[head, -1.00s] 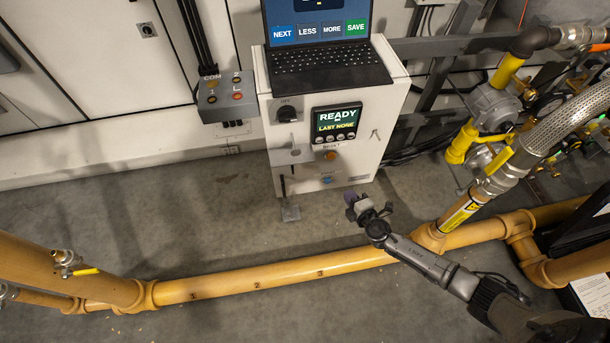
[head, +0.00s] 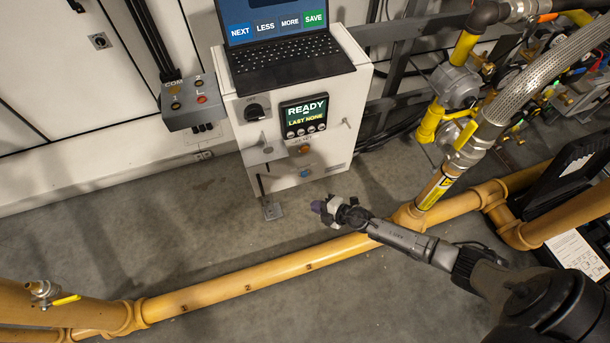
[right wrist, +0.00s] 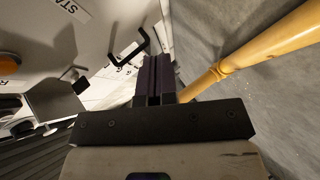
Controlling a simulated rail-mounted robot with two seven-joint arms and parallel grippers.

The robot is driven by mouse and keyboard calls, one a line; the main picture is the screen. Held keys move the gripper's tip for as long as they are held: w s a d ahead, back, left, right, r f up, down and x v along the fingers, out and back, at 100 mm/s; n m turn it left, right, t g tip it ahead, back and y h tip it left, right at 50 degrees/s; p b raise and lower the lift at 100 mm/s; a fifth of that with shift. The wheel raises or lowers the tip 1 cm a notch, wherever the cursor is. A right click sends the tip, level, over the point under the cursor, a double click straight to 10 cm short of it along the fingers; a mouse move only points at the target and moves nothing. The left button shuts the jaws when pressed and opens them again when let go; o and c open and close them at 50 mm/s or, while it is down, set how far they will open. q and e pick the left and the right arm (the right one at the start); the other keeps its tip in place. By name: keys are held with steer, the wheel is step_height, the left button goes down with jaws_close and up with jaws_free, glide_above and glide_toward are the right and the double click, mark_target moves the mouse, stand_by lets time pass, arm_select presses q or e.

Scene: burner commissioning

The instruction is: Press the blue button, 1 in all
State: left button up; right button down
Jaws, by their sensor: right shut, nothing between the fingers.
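The blue button (head: 305,172) is a small round button low on the front of the white control cabinet (head: 335,130), below an orange button (head: 304,149). My right gripper (head: 319,207) is in front of the cabinet, below and slightly right of the blue button in the head view, and apart from it. It is shut and empty. In the right wrist view its dark fingers (right wrist: 154,76) are together, with the cabinet's pale face to their left. I cannot make out the blue button in that view. My left gripper is not in view.
A laptop (head: 285,62) stands on the cabinet. A grey box (head: 188,101) with buttons hangs to its left. A yellow pipe (head: 245,280) runs low across the floor, beneath my right arm. A black handle (right wrist: 128,48) shows near my fingers in the wrist view.

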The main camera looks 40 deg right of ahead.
mark_target(304, 174)
steer(key=w+d+b, duration=0.3)
steer(key=w, duration=0.5)
steer(key=shift+w, duration=0.2)
stand_by(2.2)
steer(key=shift+w+d, duration=0.1)
steer(key=shift+w, duration=0.3)
steer(key=shift+w+d, duration=0.2)
steer(key=shift+w, duration=0.2)
stand_by(0.8)
steer(key=shift+s, duration=0.1)
stand_by(0.4)
steer(key=shift+s+a+p, duration=0.3)
steer(key=shift+s+p, duration=0.1)
steer(key=shift+s, duration=0.3)
